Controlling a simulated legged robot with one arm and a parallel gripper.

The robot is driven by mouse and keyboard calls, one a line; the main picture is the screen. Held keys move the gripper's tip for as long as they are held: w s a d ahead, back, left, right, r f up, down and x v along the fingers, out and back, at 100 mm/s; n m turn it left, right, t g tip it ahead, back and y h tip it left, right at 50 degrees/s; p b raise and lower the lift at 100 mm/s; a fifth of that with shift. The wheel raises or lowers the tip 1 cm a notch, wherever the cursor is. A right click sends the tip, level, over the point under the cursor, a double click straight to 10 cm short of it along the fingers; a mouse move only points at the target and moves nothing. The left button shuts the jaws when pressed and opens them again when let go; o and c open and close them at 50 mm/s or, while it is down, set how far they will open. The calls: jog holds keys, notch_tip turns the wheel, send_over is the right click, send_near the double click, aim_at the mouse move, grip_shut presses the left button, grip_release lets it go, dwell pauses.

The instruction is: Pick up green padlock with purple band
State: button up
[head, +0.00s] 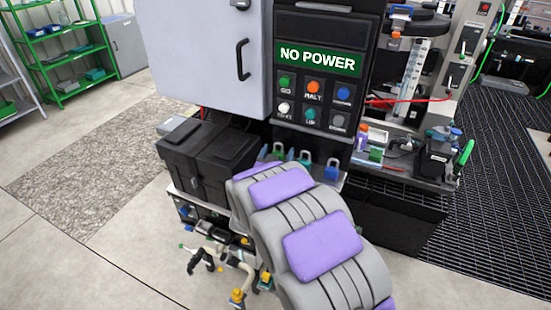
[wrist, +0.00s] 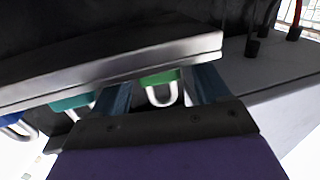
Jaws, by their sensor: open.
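In the wrist view a green padlock (wrist: 160,77) with a pale shackle shows between the two blue fingers of my open gripper (wrist: 158,88). I cannot make out a purple band on it, and I cannot tell whether a finger touches it. In the head view a green padlock (head: 278,149) stands on the ledge below the control panel, just beyond the far end of my arm. My arm hides the gripper there.
A teal padlock (head: 305,157) and a blue padlock (head: 331,170) stand to the right on the same ledge. A black box (head: 205,155) stands close on the left. The panel (head: 318,75) rises behind. Valves and pipes (head: 225,258) lie below.

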jog(key=shift+w+d+r, duration=0.15)
jog(key=shift+d, duration=0.55)
jog(key=shift+a, duration=1.05)
jog(key=c, duration=0.6)
jog(key=shift+c, duration=0.5)
jog(key=shift+d, duration=0.9)
jog(key=c, duration=0.4)
jog(key=shift+a+r, duration=0.45)
jog(key=shift+a, duration=0.25)
notch_tip(320, 180, up, 3)
jog(key=shift+d+f+p, duration=0.1)
jog(key=shift+d+p, duration=0.05)
jog(key=shift+p, duration=0.5)
jog(key=s+r+p, duration=0.1)
jog(key=s, duration=1.5)
jog(key=shift+a+p, duration=0.35)
jog(key=shift+a, duration=0.05)
